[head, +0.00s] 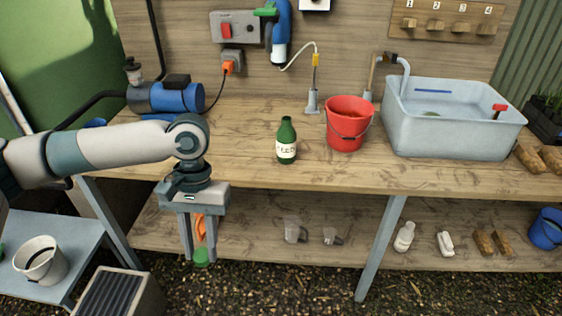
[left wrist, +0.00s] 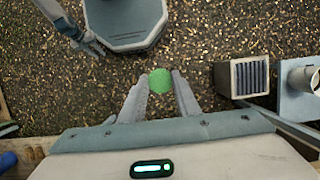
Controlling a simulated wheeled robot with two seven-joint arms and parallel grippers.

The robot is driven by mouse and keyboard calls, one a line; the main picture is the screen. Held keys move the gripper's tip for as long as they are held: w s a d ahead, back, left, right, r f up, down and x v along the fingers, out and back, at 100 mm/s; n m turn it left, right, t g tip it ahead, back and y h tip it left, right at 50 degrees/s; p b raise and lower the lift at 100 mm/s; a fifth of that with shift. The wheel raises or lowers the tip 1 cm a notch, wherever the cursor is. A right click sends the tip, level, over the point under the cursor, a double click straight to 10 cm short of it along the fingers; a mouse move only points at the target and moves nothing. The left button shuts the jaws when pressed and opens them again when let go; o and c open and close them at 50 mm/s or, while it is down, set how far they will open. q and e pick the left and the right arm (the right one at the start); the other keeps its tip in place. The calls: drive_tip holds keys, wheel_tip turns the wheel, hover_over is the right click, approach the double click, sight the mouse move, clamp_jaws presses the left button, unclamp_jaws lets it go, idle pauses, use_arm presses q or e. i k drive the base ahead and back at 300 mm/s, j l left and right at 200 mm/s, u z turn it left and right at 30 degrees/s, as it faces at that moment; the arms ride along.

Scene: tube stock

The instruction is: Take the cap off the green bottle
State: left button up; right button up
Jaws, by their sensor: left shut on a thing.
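The green bottle (head: 286,142) stands upright on the workbench (head: 240,165), with a pale label facing me. Its neck shows no separate cap. My left gripper (head: 201,252) is left of the bottle and lower, in front of the bench edge, pointing down. It is shut on a light green cap (head: 201,258), which shows between the fingertips. The cap also shows as a green disc in the left wrist view (left wrist: 160,79), over the ground. In that view an arm of mine with a gripper (left wrist: 92,46) shows at the upper left; its jaw opening is unclear.
A red bucket (head: 348,125) and a grey sink (head: 455,120) stand right of the bottle. A blue pump (head: 166,97) is at the back left. The lower shelf (head: 265,240) holds clear jugs. A side table (head: 40,250) with a white bucket is at left.

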sight(286, 135)
drive_tip(key=i+j, duration=0.2)
drive_tip(key=j, duration=0.15)
drive_tip(key=i+j, duration=0.25)
drive_tip(key=j, duration=0.15)
drive_tip(key=i+j, duration=0.2)
drive_tip(key=j, duration=0.15)
drive_tip(key=z, duration=1.65)
